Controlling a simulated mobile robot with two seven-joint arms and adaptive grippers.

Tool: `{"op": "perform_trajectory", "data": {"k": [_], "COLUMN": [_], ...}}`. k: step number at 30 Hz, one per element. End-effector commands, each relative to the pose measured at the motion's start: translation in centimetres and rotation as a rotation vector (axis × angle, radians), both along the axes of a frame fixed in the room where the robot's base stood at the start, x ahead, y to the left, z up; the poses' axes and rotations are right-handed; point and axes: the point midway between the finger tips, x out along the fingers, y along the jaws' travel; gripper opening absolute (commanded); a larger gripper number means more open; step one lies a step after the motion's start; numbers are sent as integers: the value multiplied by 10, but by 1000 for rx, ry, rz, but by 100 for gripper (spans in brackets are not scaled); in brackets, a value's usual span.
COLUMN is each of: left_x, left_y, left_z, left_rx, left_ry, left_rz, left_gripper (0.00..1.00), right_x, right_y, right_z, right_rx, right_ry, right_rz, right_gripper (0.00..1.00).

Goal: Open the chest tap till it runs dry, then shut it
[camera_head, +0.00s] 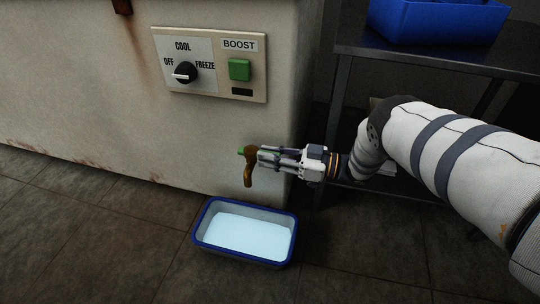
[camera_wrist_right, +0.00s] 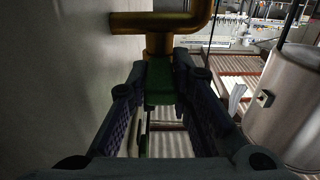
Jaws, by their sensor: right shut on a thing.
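The chest tap (camera_head: 249,168) is a brown, brass-coloured spout low on the front of the pale chest (camera_head: 90,90). Its green handle (camera_head: 241,151) shows just beside the spout. My right gripper (camera_head: 262,156) reaches in from the right and is shut on the tap handle. In the right wrist view, the green handle (camera_wrist_right: 160,82) lies between the two fingers, with the brass pipe (camera_wrist_right: 160,22) beyond it. A blue-rimmed tray (camera_head: 206,215) stands on the floor below the spout and holds pale liquid (camera_head: 243,233). I see no stream from the spout. My left gripper is out of view.
A control panel (camera_head: 210,64) on the chest has a black dial (camera_head: 185,73) pointing toward OFF and a green BOOST button (camera_head: 240,69). A dark metal table (camera_head: 430,60) at the right carries a blue bin (camera_head: 440,20). The floor left of the tray is clear.

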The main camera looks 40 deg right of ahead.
Motion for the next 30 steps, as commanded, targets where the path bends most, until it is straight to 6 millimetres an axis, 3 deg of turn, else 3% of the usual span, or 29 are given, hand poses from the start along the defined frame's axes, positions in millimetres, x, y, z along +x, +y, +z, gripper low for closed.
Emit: {"op": "perform_trajectory", "data": {"k": [7, 8, 10, 23, 26, 30], "left_x": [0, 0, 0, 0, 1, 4], "left_y": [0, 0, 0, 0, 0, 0], "left_z": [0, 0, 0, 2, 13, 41], "left_rx": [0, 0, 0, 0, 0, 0], "left_ry": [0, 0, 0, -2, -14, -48], "left_rz": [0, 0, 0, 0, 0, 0], "left_gripper": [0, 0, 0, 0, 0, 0], "right_x": [-1, -1, 0, 1, -2, -6], "right_y": [0, 0, 0, 0, 2, 15], "right_z": [-1, -1, -1, 2, 8, 14], "right_rx": [-3, -3, -3, 0, 3, 12], "right_ry": [4, 4, 3, -3, -1, -1], "right_rz": [0, 0, 0, -14, -98, -394], "right_gripper": [0, 26, 40, 40, 40, 40]}}
